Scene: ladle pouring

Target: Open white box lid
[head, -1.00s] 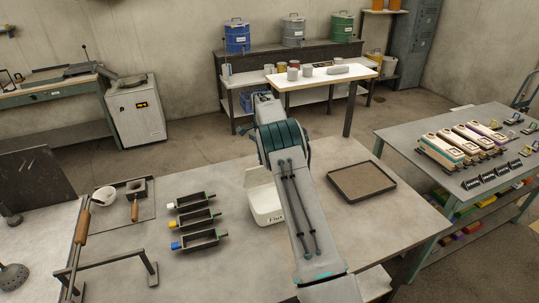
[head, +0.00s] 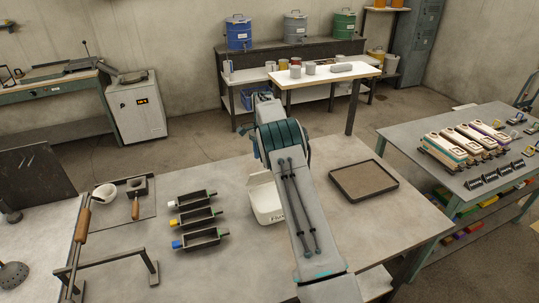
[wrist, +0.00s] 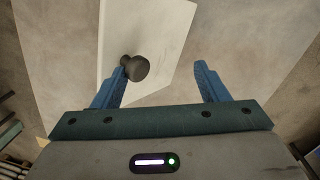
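The white box (head: 265,205) stands on the near table, partly hidden behind my arm in the head view. Dark lettering shows on its front. In the wrist view, the white lid (wrist: 165,30) fills the upper middle, with a dark round knob (wrist: 135,68) on it. My gripper (wrist: 165,72) is open, its two blue fingers wide apart. The knob shows between the fingers, close beside the left finger; I cannot tell if they touch. The gripper is hidden by my arm in the head view.
A dark shallow tray (head: 391,188) lies right of the box. Several black molds (head: 201,238) lie to its left. A ladle (head: 82,224) rests on a metal stand (head: 118,260) further left. Bare table lies between the tray and the front edge.

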